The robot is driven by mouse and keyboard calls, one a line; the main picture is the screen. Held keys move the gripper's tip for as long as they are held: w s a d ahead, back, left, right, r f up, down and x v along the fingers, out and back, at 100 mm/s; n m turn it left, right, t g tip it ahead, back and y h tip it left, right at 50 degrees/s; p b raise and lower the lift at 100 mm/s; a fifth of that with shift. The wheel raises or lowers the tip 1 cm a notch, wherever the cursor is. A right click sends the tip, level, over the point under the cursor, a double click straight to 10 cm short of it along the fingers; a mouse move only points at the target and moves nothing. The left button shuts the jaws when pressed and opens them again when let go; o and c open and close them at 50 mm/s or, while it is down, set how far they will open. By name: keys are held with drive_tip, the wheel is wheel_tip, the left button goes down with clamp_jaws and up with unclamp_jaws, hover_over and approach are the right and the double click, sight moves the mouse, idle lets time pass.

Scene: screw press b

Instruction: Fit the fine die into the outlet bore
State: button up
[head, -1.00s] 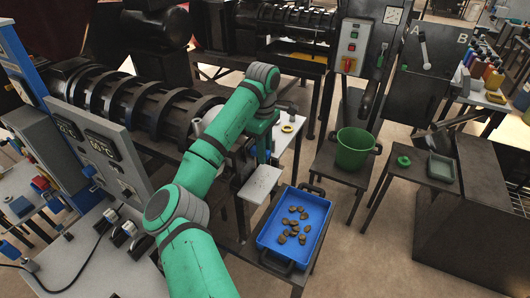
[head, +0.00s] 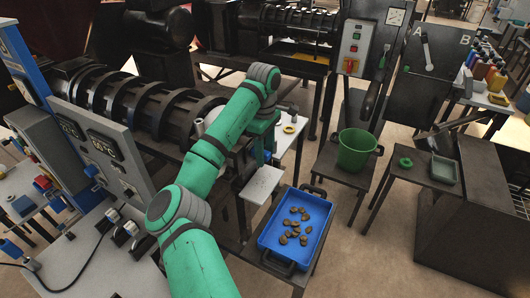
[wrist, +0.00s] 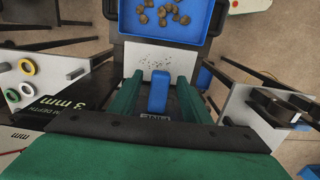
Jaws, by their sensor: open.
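My gripper (wrist: 157,98) is open in the wrist view, one green finger on each side of an upright blue block (wrist: 158,92). A dark part with a partly hidden label, seemingly "FINE", sits at the block's base; this looks like the fine die. I cannot tell whether the fingers touch the block. The dark ribbed press barrel (head: 150,110) lies behind my arm. Its outlet bore is hidden in both views.
A speckled grey plate (head: 262,184) and a blue tray (head: 268,240) of brown lumps stand in front of the press. Coloured rings (wrist: 27,66) lie on a white table at the left of the wrist view. A green bucket (head: 356,150) stands on the right.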

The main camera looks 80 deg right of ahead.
wheel_tip(320, 180, up, 11)
idle(0.5)
